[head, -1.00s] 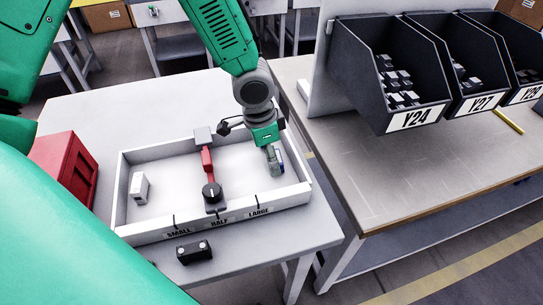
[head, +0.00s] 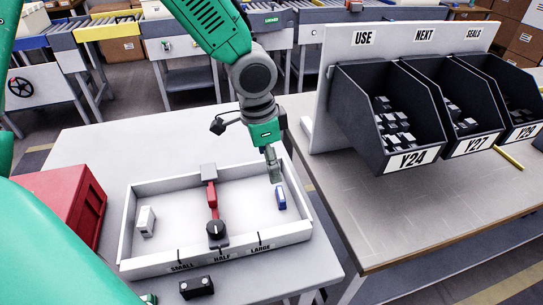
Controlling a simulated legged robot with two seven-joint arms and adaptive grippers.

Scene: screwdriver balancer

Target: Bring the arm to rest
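My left gripper (head: 273,168) hangs fingers down over the right part of a white tray (head: 216,262). Its grey fingers overlap in a narrow shape, so I cannot tell whether they are open or shut. A small blue and white block (head: 281,198) stands in the tray just below and right of the fingertips, and appears apart from them. A white block (head: 146,221) stands at the tray's left. My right gripper is not recognisable in view.
A red box (head: 70,200) stands left of the tray. A small black block (head: 196,288) with two light dots lies in front. Dark bins (head: 388,115) labelled Y24, Y27 and Y29 stand on the right bench (head: 400,205). The table (head: 95,140) behind the tray is bare.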

